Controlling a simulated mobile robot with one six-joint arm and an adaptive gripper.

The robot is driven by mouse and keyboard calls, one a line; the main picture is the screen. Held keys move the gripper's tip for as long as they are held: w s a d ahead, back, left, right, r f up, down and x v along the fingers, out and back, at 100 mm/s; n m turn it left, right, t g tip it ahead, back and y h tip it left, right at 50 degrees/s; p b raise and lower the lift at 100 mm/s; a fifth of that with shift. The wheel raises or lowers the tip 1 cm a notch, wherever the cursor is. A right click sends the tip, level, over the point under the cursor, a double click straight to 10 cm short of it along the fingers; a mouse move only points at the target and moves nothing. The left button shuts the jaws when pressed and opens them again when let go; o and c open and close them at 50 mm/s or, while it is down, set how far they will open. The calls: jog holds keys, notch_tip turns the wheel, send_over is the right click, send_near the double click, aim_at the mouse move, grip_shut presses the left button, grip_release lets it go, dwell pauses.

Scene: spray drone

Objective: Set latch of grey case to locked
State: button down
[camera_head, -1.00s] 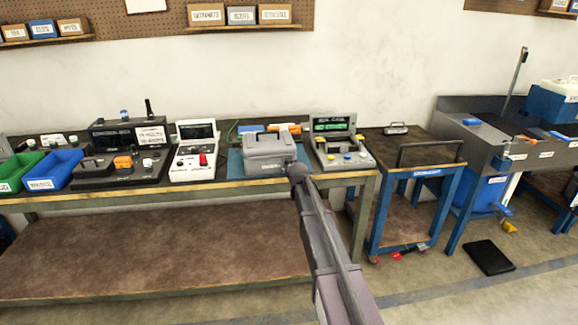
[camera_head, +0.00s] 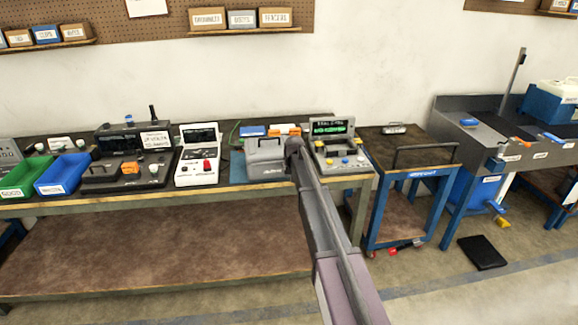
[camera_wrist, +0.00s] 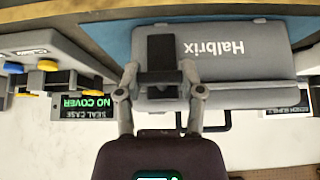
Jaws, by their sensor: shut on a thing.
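The grey case (camera_head: 264,160) lies on a blue mat (camera_head: 237,167) on the workbench, its right side hidden behind my arm. In the wrist view the case (camera_wrist: 240,70) appears upside down, with "Halbrix" on its face and a dark handle (camera_wrist: 217,127) at its edge. A dark latch piece (camera_wrist: 160,50) lies on the case beside the lettering. My gripper (camera_wrist: 160,74) is at this latch, with a finger on each side, shut on it. In the head view my gripper (camera_head: 293,146) is at the case's right end, its fingers hidden.
A grey console (camera_head: 338,150) reading "SEAL CASE" and "NO COVER" stands close right of the case. A white device (camera_head: 198,160) is to its left. A blue cart (camera_head: 412,160) stands right of the bench. Open floor lies in front.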

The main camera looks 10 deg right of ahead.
jog(key=shift+w+a, duration=0.15)
jog(key=shift+a, duration=0.3)
jog(key=shift+r, duration=0.1)
jog(key=shift+c, duration=1)
grip_release()
jog(key=shift+d, duration=0.15)
jog(key=s+a+f+g, duration=0.1)
jog(key=s+g, duration=0.1)
jog(key=s, duration=1.3)
jog(key=s+a+f+g, duration=0.1)
jog(key=s+a+g, duration=0.1)
jog(key=s, duration=1.3)
jog(key=s+a+g, duration=0.2)
jog(key=s, duration=1.3)
jog(key=shift+s+a+f+n+g, duration=0.25)
jog(key=shift+s+f+n+g, duration=0.05)
jog(key=shift+s+f+n, duration=0.1)
